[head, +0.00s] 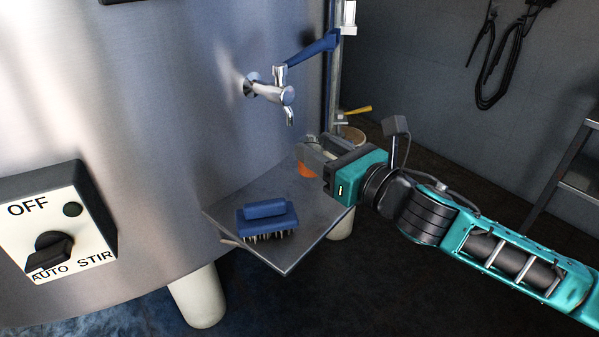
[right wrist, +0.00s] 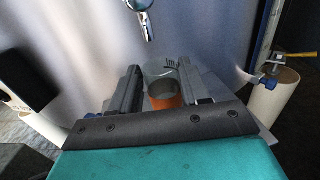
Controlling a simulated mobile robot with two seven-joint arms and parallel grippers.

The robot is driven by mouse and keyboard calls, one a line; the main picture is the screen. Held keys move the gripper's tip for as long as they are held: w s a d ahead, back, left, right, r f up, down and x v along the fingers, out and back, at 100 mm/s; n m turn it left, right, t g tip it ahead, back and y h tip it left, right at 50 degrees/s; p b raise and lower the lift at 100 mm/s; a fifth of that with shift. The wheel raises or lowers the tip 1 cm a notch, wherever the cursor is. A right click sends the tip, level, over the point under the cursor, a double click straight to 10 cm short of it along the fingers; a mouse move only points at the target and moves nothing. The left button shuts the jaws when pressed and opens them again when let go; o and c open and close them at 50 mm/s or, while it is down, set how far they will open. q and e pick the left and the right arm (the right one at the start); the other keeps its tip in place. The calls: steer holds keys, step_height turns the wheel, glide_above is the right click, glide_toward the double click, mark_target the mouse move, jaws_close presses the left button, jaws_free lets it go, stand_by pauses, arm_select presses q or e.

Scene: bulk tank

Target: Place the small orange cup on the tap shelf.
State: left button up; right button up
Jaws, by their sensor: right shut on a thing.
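My right gripper (head: 312,152) reaches in from the right, beside the tank and below the tap (head: 270,92). It is shut on the small orange cup (head: 306,171), which is mostly hidden behind the fingers in the head view. In the right wrist view the cup (right wrist: 166,102) sits between the two fingers of the right gripper (right wrist: 158,85), with orange showing low and a pale grey part above. The cup is over the back right part of the tap shelf (head: 310,222); I cannot tell whether it touches the shelf. My left gripper is not in view.
A blue brush (head: 267,222) lies bristles down on the left front of the shelf. The steel tank (head: 130,100) rises behind, with a switch box (head: 58,222) at the left. The shelf is bare right of the brush.

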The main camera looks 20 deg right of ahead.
mark_target(301, 174)
steer(key=x, duration=0.2)
steer(key=a+x, duration=0.1)
steer(key=x, duration=0.1)
step_height(301, 174, down, 2)
steer(key=shift+s+b, duration=0.15)
steer(key=shift+b, duration=0.45)
step_height(301, 174, down, 5)
steer(key=shift+d+r+b, duration=0.1)
steer(key=shift+r+b, duration=0.1)
steer(key=shift+b, duration=0.95)
steer(key=shift+f, duration=0.3)
steer(key=o, duration=0.6)
steer(key=shift+f, duration=0.1)
steer(key=o, duration=0.5)
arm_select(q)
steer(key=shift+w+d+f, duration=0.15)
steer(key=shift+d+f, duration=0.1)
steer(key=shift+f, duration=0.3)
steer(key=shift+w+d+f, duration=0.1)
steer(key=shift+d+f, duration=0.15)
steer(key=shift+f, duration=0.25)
